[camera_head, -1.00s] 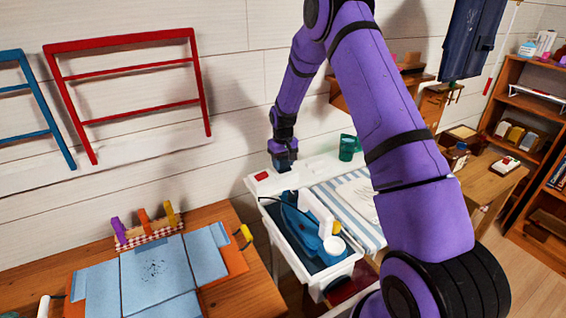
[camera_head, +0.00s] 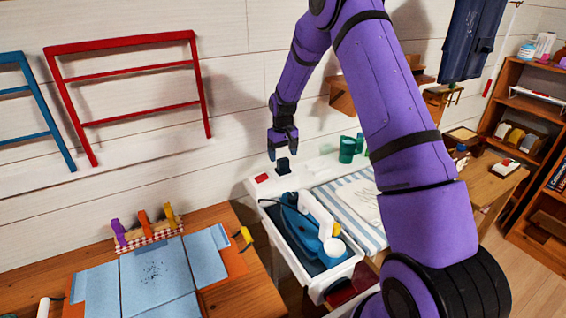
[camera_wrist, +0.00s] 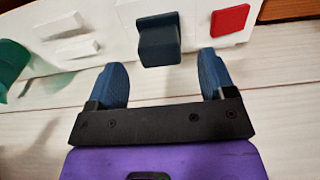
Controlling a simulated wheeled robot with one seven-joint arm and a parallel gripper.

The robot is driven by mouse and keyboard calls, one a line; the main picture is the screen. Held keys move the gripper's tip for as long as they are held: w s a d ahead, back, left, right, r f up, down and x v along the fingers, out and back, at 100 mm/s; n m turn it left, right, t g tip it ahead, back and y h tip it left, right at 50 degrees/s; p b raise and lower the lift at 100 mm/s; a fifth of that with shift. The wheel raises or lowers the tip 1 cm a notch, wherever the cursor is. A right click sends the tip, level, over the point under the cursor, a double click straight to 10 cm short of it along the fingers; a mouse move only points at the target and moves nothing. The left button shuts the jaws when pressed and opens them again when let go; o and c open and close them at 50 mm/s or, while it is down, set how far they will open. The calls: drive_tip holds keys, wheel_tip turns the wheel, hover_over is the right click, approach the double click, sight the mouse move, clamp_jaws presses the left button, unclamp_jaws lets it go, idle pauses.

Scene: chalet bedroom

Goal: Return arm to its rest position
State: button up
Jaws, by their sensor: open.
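My arm reaches down from the top of the head view. My gripper (camera_head: 282,150) is open and empty, with its dark blue fingers apart. It hangs just above a dark blue block (camera_head: 283,166) on the white ledge by the wall. In the wrist view the same block (camera_wrist: 158,40) shows beyond and between the open fingers (camera_wrist: 163,68), apart from them. A red square (camera_wrist: 229,20) lies beside the block on the white surface; it also shows in the head view (camera_head: 262,178).
A white tray (camera_head: 290,262) holding a blue iron-like object (camera_head: 302,225) stands below the gripper. Green cups (camera_head: 347,149) stand on the ledge to the right. Red (camera_head: 125,38) and blue racks hang on the wall. A wooden table (camera_head: 250,285) is at lower left.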

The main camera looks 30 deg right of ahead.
drive_tip(key=shift+r, duration=3.15)
drive_tip(key=s+a+r+t, duration=0.1)
drive_tip(key=s+a+r, duration=0.2)
drive_tip(key=s+r, duration=0.65)
drive_tip(key=s+a+r+t, duration=0.1)
drive_tip(key=s+a+r, duration=0.45)
drive_tip(key=r, duration=0.75)
drive_tip(key=s+a+r+t, duration=0.1)
drive_tip(key=s+r, duration=0.1)
drive_tip(key=s, duration=1.1)
drive_tip(key=s+a+r+t, duration=0.1)
drive_tip(key=s+t, duration=0.1)
drive_tip(key=s, duration=1.2)
drive_tip(key=shift+s+r, duration=0.2)
drive_tip(key=shift+r, duration=0.15)
